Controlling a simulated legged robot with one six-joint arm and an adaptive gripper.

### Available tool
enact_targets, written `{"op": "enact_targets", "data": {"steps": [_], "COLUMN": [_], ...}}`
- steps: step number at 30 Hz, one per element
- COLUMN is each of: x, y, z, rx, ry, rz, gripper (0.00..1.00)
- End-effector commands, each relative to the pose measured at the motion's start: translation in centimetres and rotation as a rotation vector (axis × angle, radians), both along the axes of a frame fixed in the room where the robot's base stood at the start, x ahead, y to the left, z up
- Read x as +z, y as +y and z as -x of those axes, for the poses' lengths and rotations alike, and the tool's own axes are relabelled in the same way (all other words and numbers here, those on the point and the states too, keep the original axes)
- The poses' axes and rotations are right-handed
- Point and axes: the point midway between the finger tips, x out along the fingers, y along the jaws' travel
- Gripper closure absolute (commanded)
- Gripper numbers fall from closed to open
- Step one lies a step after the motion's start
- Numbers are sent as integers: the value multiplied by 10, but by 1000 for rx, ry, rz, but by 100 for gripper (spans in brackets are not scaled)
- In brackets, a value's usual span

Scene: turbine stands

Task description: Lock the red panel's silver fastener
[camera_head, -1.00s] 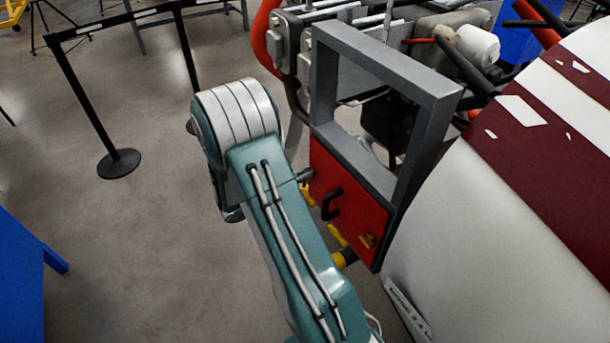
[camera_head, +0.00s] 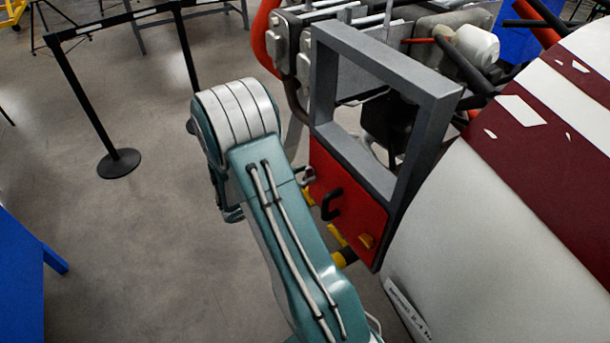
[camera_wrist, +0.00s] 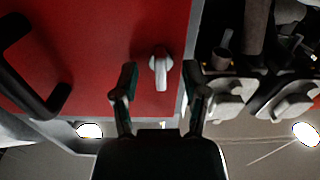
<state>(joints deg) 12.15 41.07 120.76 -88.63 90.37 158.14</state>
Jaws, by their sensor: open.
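The red panel (camera_head: 350,215) sits low in a grey frame, with a black handle (camera_head: 331,204) on its face. Its silver fastener (camera_head: 308,177) shows at the panel's left edge in the head view, just beside my arm. In the wrist view the silver fastener (camera_wrist: 161,68) is a small knob with a short lever on the red panel (camera_wrist: 100,40), near the panel's edge.
The black handle (camera_wrist: 28,75) also shows at left in the wrist view. A yellow-orange latch (camera_head: 367,240) is at the panel's lower right. A large white and dark-red casing (camera_head: 500,210) stands close on the right. Open floor (camera_head: 130,240) lies to the left.

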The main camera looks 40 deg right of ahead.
Motion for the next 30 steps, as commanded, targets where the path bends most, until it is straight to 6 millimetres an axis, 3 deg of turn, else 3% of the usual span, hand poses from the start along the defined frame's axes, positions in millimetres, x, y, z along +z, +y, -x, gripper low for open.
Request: {"op": "enact_targets", "data": {"steps": [11,30], "x": [1,1], "y": [2,44], "z": [-1,-11], "rx": [2,3], "ry": [-1,-1], "rz": [1,2], "gripper": [35,35]}}
